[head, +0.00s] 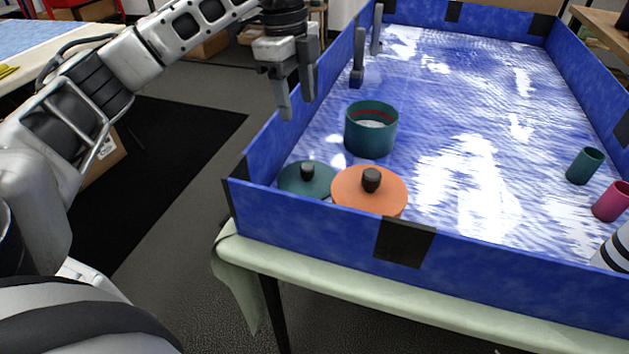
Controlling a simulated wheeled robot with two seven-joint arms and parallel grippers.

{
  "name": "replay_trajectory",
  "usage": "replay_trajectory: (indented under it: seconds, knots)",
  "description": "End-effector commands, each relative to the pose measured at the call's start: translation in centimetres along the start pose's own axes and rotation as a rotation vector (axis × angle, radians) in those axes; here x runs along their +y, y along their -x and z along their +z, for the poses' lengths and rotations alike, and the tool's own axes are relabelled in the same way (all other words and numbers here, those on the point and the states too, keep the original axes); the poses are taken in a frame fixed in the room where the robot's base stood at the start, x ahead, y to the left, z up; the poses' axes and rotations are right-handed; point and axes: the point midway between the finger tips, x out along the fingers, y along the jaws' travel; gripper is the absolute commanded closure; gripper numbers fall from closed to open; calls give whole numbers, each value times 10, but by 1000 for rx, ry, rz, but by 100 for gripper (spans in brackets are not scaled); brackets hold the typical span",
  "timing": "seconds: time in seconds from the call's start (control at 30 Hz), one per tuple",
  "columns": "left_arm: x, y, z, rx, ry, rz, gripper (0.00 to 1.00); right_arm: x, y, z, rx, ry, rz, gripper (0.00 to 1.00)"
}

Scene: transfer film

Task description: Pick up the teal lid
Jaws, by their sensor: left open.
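The teal lid (303,181), a flat disc with a black knob (307,169), lies inside the blue-walled tray at its near left corner. An orange lid (350,196) with a black knob lies just right of it and covers part of its right edge from view. The tray's near wall hides the teal lid's front edge. My left gripper (297,107) is open and empty, with its fingers pointing down, near the tray's left wall. It is above and apart from the teal lid.
A teal pot (371,131) stands open behind the lids. A teal cup (584,166) and a pink cup (611,202) are at the right. The tray's blue walls (330,249) are raised edges. The tray's middle is clear.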

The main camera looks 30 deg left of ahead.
Motion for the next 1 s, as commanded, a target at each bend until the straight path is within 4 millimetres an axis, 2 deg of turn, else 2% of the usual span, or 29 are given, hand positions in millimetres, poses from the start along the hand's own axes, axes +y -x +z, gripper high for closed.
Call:
replay_trajectory:
  seconds: [0.4,0.5,0.67,1.0]
  knots:
    - [1,-84,1,-2,1,3,48,1,-5,8,11,5,0,53]
    - [0,-96,1,-2,1,2,48,1,-5,7,16,6,-1,53]
    - [0,-104,0,-1,1,1,48,0,-4,3,28,7,-2,53]
    - [-2,-150,0,-1,0,2,48,1,-6,14,20,16,-5,53]
